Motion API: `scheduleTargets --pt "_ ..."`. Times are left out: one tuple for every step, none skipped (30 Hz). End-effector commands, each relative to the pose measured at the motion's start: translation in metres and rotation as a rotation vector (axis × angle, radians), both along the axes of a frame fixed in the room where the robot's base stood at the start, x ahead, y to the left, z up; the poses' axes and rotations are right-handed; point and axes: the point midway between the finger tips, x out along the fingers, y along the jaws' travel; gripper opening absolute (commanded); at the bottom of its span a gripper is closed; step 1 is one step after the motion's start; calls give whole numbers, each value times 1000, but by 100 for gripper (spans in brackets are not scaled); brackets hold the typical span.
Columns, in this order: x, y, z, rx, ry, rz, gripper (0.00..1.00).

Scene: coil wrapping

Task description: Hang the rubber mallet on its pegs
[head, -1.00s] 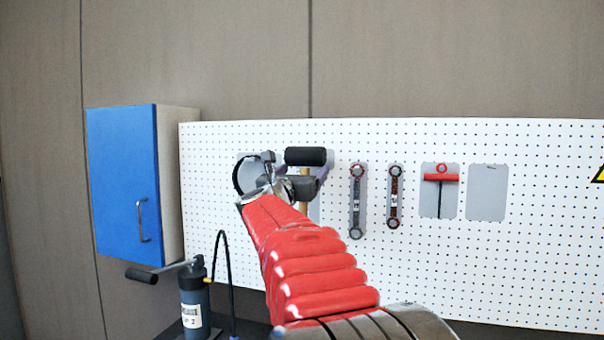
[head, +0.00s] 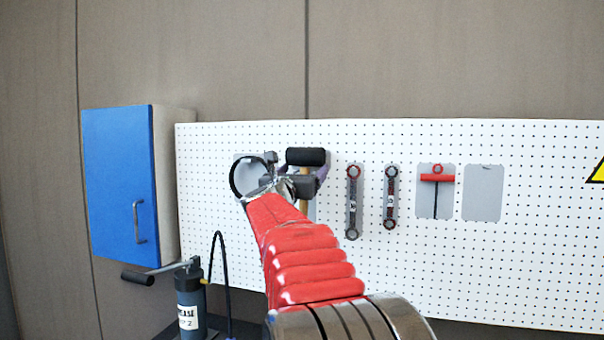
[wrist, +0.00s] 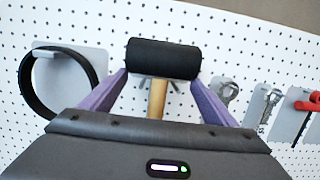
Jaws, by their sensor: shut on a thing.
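The rubber mallet has a black cylindrical head (head: 306,157) and a wooden handle, and hangs upright in front of the pegboard, head on top. In the wrist view its head (wrist: 163,59) lies level across the top, with the handle (wrist: 157,98) running down behind my wrist. My gripper (wrist: 158,78) is shut on the mallet, its purple fingers on either side just below the head. Small grey bits beside the handle under the head look like pegs; I cannot tell whether the head rests on them. My arm hides most of the handle.
A black ring (head: 249,177) hangs left of the mallet. Two wrenches (head: 353,200), a red T-handle tool (head: 437,180) and an empty grey patch (head: 482,193) are to its right on the white pegboard (head: 540,240). A blue cabinet (head: 118,190) and a pump (head: 190,300) stand left.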

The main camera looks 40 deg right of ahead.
Motion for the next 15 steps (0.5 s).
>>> scheduleTargets --pt "0 -2 2 -3 -3 -1 35" --pt "0 -2 2 -3 -3 -2 35" --pt "1 -4 2 -2 -3 -2 35" --pt "1 -4 2 -2 -3 -2 35" --pt "1 -5 2 -3 -3 -2 35" --pt "2 -6 2 -3 -3 -2 35" --pt "2 -7 2 -3 -3 -2 35" --pt "3 -8 2 -3 -3 -2 35" --pt "4 -9 2 -3 -3 -1 35" --pt "4 -10 2 -2 -2 -1 35" --pt "5 -11 1 -3 -2 -1 35" --pt "5 -12 1 -3 -2 -1 35" --pt "6 -13 1 -3 -2 -1 35" --pt "6 -14 0 -3 -2 -1 35" --pt "7 -15 0 -3 -2 -1 35"
